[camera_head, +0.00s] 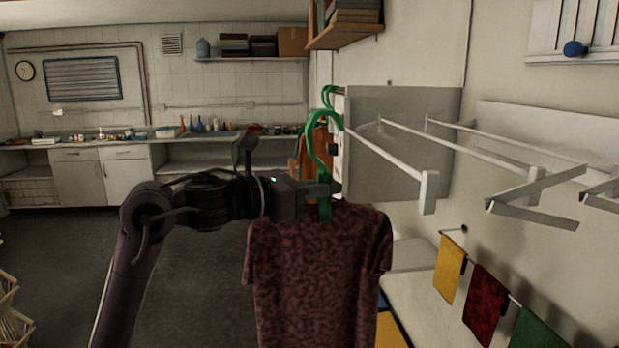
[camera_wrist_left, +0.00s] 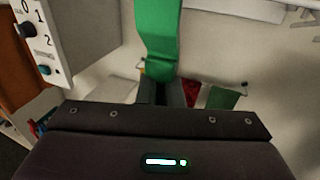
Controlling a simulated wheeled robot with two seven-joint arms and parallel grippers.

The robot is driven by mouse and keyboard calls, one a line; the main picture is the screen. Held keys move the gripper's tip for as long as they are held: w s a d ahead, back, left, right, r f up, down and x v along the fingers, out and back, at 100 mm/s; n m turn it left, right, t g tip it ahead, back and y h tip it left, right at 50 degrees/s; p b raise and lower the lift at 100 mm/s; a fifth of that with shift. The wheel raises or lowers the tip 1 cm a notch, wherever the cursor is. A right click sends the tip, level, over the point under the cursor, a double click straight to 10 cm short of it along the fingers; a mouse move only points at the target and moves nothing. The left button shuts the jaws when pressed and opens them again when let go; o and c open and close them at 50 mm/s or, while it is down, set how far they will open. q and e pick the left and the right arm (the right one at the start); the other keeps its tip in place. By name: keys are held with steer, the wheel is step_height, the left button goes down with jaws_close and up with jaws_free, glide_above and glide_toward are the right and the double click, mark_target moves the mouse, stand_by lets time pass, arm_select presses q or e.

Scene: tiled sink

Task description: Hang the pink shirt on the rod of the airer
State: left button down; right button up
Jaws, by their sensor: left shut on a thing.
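A pinkish-maroon patterned shirt (camera_head: 318,275) hangs from a green hanger (camera_head: 318,150) in the head view. My left gripper (camera_head: 325,190) is shut on the neck of the hanger, below its hook. The hanger's green body also fills the top middle of the left wrist view (camera_wrist_left: 158,40). The white airer rod (camera_head: 385,150) juts from the wall to the right of the hook. The hook looks close to the rod's left side, but I cannot tell whether they touch. My right gripper is not in view.
Another green hanger hook (camera_head: 328,95) with an orange garment (camera_head: 315,148) shows behind. Further airer bars (camera_head: 530,190) extend at right. Yellow (camera_head: 449,268) and red (camera_head: 485,303) cloths hang low on the wall. A grey panel (camera_head: 410,110) stands behind the rod. Open floor lies left.

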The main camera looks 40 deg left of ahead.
mark_target(355, 207)
arm_select(q)
steer(key=shift+w+d+r+p, duration=0.2)
steer(key=shift+w+d+p, duration=1.6)
steer(key=shift+w+p, duration=0.3)
steer(key=shift+w+d+f, duration=0.15)
steer(key=shift+w+f, duration=0.05)
steer(key=shift+f, duration=0.05)
step_height(355, 207, down, 3)
steer(key=b, duration=0.4)
steer(key=shift+r, duration=0.1)
steer(key=c, duration=1.5)
jaws_free()
steer(key=shift+s, duration=0.1)
steer(key=shift+b, duration=0.3)
